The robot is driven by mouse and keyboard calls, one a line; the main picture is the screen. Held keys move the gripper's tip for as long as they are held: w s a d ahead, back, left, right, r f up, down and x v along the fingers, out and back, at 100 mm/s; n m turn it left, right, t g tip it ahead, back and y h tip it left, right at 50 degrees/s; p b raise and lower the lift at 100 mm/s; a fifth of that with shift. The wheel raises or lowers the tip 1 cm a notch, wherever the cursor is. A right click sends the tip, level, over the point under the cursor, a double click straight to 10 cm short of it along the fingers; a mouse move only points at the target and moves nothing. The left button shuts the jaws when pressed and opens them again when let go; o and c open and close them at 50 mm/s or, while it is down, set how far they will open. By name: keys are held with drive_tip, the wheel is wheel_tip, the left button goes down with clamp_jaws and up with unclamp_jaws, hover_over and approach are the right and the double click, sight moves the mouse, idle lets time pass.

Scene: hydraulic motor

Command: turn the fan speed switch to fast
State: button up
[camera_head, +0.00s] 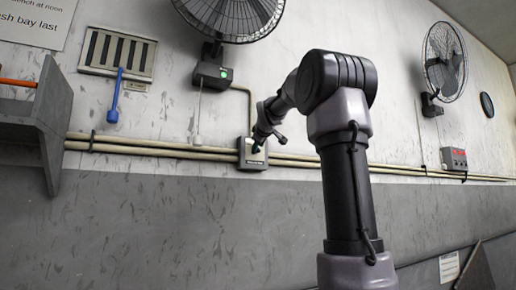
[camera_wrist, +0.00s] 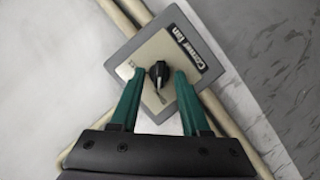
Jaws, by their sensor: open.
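The fan speed switch is a grey box with a cream face plate and a label reading "Corner fan" (camera_wrist: 190,48). In the head view the switch box (camera_head: 250,162) is on the wall, across the pipes. Its black knob (camera_wrist: 158,72) is near the middle of the plate, with a pale pointer line on it. Other markings on the plate are too small or blurred to read. My gripper (camera_wrist: 159,82) is open, its green fingers on either side of the knob. I cannot tell whether they touch it. In the head view my gripper (camera_head: 257,146) is in front of the switch box.

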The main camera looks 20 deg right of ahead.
drive_tip(key=shift+w+d, duration=0.1)
drive_tip(key=shift+w, duration=0.15)
drive_tip(key=shift+f, duration=0.1)
clamp_jaws()
